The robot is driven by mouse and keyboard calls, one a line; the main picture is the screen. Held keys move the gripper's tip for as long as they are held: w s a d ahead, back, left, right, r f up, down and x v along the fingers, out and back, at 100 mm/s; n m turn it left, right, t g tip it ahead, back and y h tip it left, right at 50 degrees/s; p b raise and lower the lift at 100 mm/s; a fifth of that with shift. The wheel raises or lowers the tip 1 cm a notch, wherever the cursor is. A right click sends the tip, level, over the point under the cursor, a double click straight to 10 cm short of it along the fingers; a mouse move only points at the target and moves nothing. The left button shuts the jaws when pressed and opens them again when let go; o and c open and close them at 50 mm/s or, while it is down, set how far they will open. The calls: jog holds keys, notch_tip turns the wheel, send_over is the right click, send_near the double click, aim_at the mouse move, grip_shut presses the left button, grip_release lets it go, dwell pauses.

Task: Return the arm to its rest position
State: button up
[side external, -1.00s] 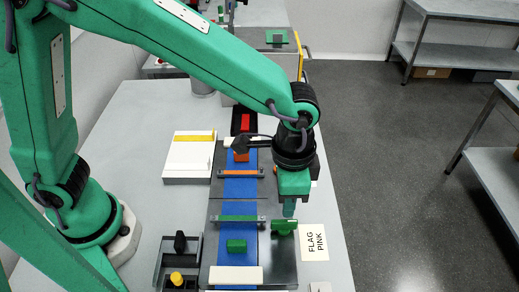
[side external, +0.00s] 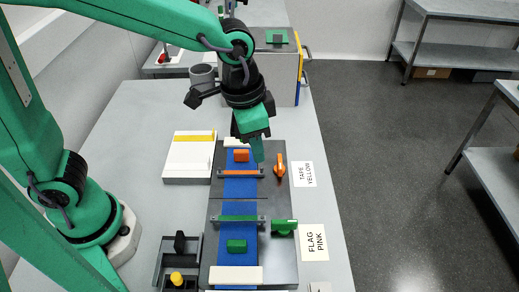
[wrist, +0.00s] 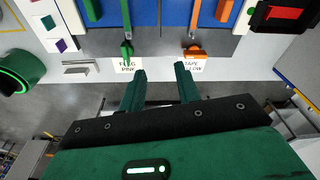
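My gripper (side external: 258,158) hangs from the green arm above the far end of the grey fixture (side external: 283,242). In the wrist view my gripper (wrist: 160,70) shows two green fingers spread apart with nothing between them. In the side view it is raised over the orange bar (side external: 233,173) and left of the orange lever (side external: 280,168); how high cannot be told exactly. The arm reaches in from the upper left.
A blue strip (side external: 238,192) carries an orange block (side external: 241,155) and a green block (side external: 236,246). A green lever (side external: 284,227) sits at right.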

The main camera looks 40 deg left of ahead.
jog(key=s+a+r+n+t, duration=0.2)
jog(key=s+a+n, duration=0.1)
jog(key=a, duration=0.6)
jog(key=s+a+r+n+t, duration=0.2)
jog(key=s+a, duration=0.3)
jog(key=a, duration=0.4)
jog(key=shift+s+r+n+y, duration=0.3)
jog(key=shift+r+n+y, duration=0.1)
jog(key=shift+r+n, duration=0.3)
